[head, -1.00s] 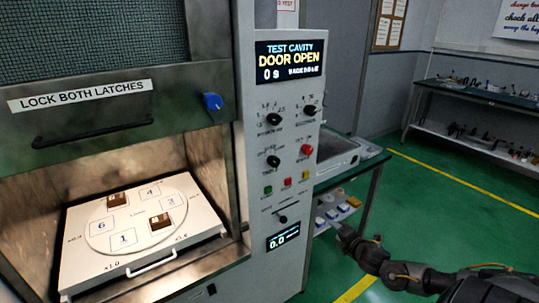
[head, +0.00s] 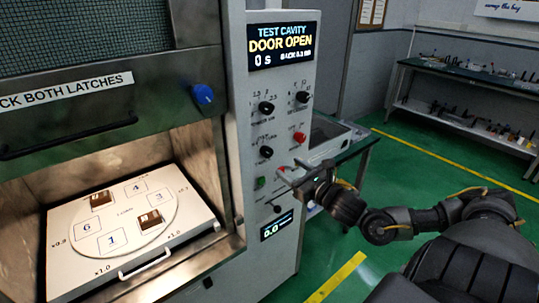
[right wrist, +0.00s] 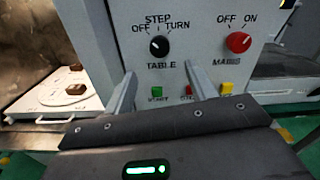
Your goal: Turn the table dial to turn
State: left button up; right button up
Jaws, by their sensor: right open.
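The table dial is a black round knob on the grey control panel, at the middle of the right wrist view (right wrist: 159,46), with OFF, STEP and TURN printed around it. Its pale mark seems to lean up-left, towards OFF. It also shows in the head view (head: 266,152). My right gripper (head: 292,170) is open and empty, in front of the panel and just below and right of the dial. Its two fingers point at the panel in the right wrist view (right wrist: 163,78), one on either side below the dial, apart from it. My left gripper is out of view.
The red mains knob (right wrist: 239,42) is right of the dial. Green (right wrist: 156,92), red and yellow buttons (right wrist: 227,88) sit below, close to the fingers. The cavity door is raised over a white turntable tray (head: 75,275).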

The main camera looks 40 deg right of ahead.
aim_at(269, 154)
jog(key=w+p, duration=0.1)
jog(key=w, duration=0.3)
jog(key=w+p, duration=0.2)
jog(key=w, duration=0.2)
jog(key=shift+w+d+r, duration=0.1)
jog(key=shift+w+r, duration=0.1)
jog(key=shift+w, duration=0.2)
jog(key=shift+w+f, duration=0.2)
jog(key=shift+w, duration=0.5)
jog(key=shift+c, duration=0.2)
jog(key=c, duration=1)
